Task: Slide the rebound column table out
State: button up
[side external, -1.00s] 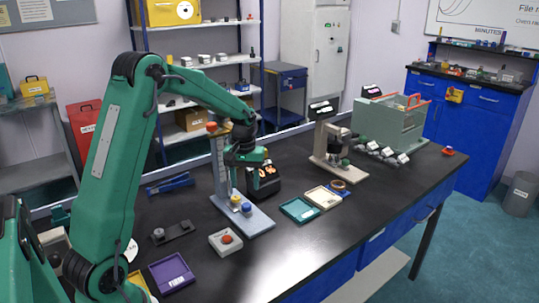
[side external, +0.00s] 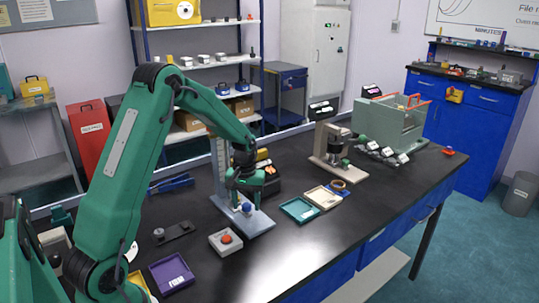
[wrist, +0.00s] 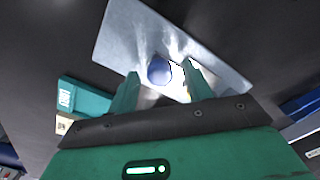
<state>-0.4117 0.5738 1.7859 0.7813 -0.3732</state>
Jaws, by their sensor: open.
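The rebound column (side external: 215,157) stands upright on a light grey base plate (side external: 260,223) on the black bench, partly hidden by my arm. A round blue knob (side external: 246,208) sits near the front of the plate. My gripper (side external: 243,203) points down over the front part of the plate, close to the knob. In the wrist view the blue knob (wrist: 159,70) shows between the two green fingers of my open gripper (wrist: 161,80), with the grey plate (wrist: 120,38) behind it. Whether a finger touches the knob cannot be told.
A pale box with an orange button (side external: 225,239) lies left of the plate. A teal tray (side external: 299,210) and a cream tray (side external: 322,197) lie to its right. A purple tray (side external: 171,273) is at the front left. The bench front right is clear.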

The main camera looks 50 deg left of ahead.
grip_shut()
jog(key=d, duration=1.1)
jog(key=shift+d, duration=0.3)
grip_release()
jog(key=shift+a+r, duration=0.1)
notch_tip(320, 180, up, 8)
jog(key=shift+f, duration=0.2)
